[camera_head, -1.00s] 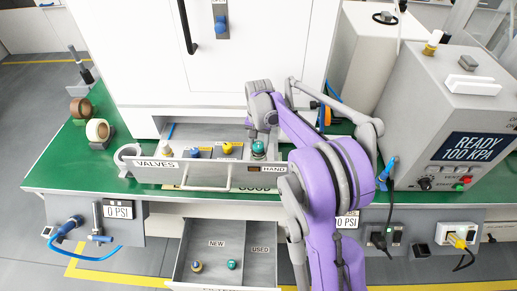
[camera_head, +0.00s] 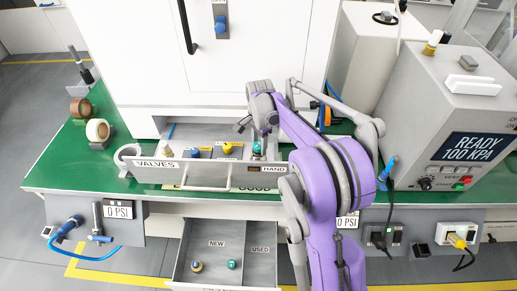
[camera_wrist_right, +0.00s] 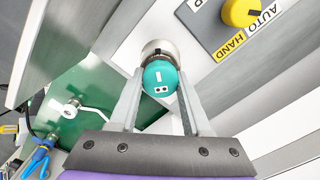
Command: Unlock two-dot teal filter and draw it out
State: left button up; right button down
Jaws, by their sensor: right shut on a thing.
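The teal filter (camera_wrist_right: 160,77) has a round teal cap with a white bar and two white dots, above a silver collar. In the head view the teal filter (camera_head: 257,147) stands at the right end of the VALVES tray (camera_head: 190,172). My right gripper (camera_wrist_right: 159,85) is shut on the teal cap, with a finger on each side of it. In the head view my right gripper (camera_head: 257,138) is above the tray, partly hidden by its own wrist. The filter's lower part and seat are hidden. My left gripper is not in view.
A yellow knob (camera_wrist_right: 241,11) with HAND and AUTO labels is near the gripper. An open drawer (camera_head: 210,278) below, labelled NEW and USED, holds a teal-topped part (camera_head: 232,264) and another part (camera_head: 196,266). The READY 100 KPA box (camera_head: 450,110) stands to the right.

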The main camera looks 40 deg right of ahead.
aim_at(259, 144)
jog(key=shift+r, duration=0.1)
jog(key=shift+r+p, duration=0.8)
jog(key=shift+r, duration=0.35)
jog(key=c, duration=0.9)
grip_release()
grip_shut()
jog(key=shift+r, duration=0.15)
jog(key=shift+r+p, duration=1.6)
jog(key=shift+r, duration=0.8)
